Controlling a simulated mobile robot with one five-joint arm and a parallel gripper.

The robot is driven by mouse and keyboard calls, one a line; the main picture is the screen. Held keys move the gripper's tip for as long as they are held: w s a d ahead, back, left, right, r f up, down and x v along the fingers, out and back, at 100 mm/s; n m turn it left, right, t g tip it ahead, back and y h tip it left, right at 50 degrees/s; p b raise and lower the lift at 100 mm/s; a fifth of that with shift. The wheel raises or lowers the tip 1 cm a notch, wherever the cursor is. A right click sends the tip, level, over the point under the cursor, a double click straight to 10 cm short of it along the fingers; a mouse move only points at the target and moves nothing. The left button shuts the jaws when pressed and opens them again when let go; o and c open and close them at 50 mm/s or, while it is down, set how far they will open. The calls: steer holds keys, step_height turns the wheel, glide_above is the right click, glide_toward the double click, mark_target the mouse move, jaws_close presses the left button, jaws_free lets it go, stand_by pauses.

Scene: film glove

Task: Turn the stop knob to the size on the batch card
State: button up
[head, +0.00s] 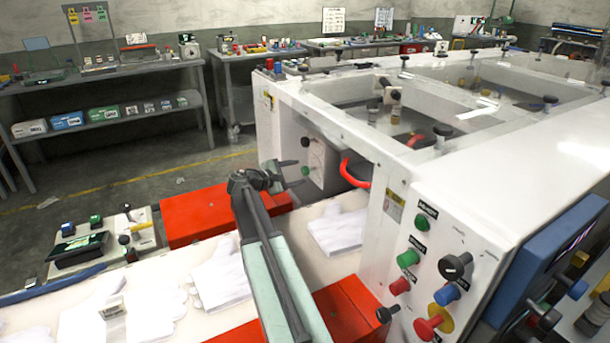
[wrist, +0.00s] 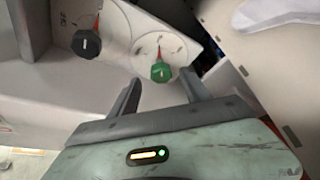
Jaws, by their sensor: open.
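A green knob (wrist: 161,71) with a white line sits on a pale round dial with a red mark above it, in the wrist view. A black knob (wrist: 87,43) with its own red mark is to its left. In the head view, the black knob (head: 305,141) and green knob (head: 305,170) are on the white machine's side. My gripper (head: 292,173) is open and empty; its fingers point at the green knob, which appears between and just beyond the tips. I cannot tell which is the stop knob, nor read a batch card.
A red curved handle (head: 352,172) is right of the knobs. The front panel (head: 440,245) carries several coloured knobs. White gloves (head: 338,228) lie on the pale belt below my arm, between red blocks (head: 200,213). A tool bench (head: 100,75) stands behind.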

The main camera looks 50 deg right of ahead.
mark_target(303, 171)
steer(key=b+x, duration=0.1)
steer(key=x, duration=0.4)
steer(key=shift+d+f, duration=0.1)
steer(key=shift+d, duration=0.1)
jaws_close()
steer(key=shift+a, duration=0.1)
